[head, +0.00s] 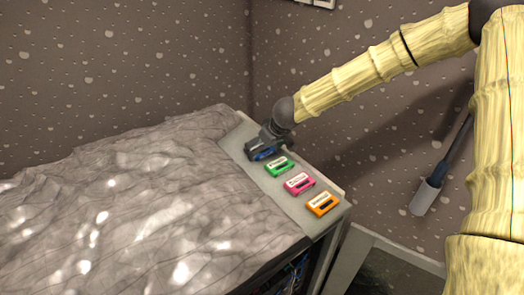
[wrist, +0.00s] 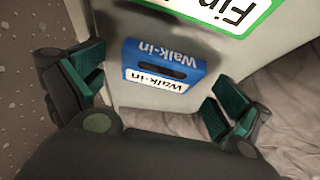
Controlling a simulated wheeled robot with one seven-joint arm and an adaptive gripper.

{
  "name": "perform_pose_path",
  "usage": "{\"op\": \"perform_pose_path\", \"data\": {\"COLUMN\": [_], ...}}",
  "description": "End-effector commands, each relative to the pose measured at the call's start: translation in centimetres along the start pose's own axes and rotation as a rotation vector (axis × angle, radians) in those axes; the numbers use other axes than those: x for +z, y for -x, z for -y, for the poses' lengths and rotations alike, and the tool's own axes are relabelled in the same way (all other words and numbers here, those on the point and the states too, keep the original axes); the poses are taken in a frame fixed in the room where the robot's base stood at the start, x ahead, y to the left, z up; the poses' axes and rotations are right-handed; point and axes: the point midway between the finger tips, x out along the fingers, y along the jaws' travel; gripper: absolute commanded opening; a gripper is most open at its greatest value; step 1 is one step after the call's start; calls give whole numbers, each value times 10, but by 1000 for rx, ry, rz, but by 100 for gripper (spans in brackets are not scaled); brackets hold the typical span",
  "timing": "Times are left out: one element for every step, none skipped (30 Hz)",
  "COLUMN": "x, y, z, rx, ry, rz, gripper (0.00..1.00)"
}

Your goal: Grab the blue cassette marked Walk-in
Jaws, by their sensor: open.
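The blue cassette marked Walk-in (wrist: 160,64) lies on the pale grey shelf between the two open fingers of my gripper (wrist: 155,95) in the wrist view. Its white label faces my gripper, and neither finger appears to touch it. In the head view, my gripper (head: 264,150) is down at the far end of the shelf. A bit of the blue cassette (head: 267,154) shows beneath it, and the rest is hidden by my gripper.
A green cassette (head: 279,167), a pink cassette (head: 299,184) and an orange cassette (head: 323,204) lie in a row along the shelf (head: 293,207). The green one is closest to the blue. Crumpled grey sheeting (head: 130,200) borders the shelf's left side. A speckled wall stands behind.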

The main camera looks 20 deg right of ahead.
Motion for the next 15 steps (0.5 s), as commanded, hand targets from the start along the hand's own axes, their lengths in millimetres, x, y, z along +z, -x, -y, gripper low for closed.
{"op": "perform_pose_path", "data": {"x": [0, 0, 0, 0, 0, 0, 0, 0, 0, 0, 0, 0, 0, 0, 0], "y": [-2, -2, -2, -2, -2, -2, -2, -2, -2, -2, -2, -2, -2, -2, -2], "z": [0, 0, 0, 0, 0, 0, 0, 0, 0, 0, 0, 0, 0, 0, 0], "rx": [0, 0, 0, 0, 0, 0, 0, 0, 0, 0, 0, 0, 0, 0, 0], "ry": [0, 0, 0, 0, 0, 0, 0, 0, 0, 0, 0, -1, 0, 0, 0], "rz": [0, 0, 0, 0, 0, 0, 0, 0, 0, 0, 0, 0, 0, 0, 0], "gripper": [100, 100, 100, 100, 100, 100, 100, 100, 98, 93, 87, 80, 74, 69, 62]}}
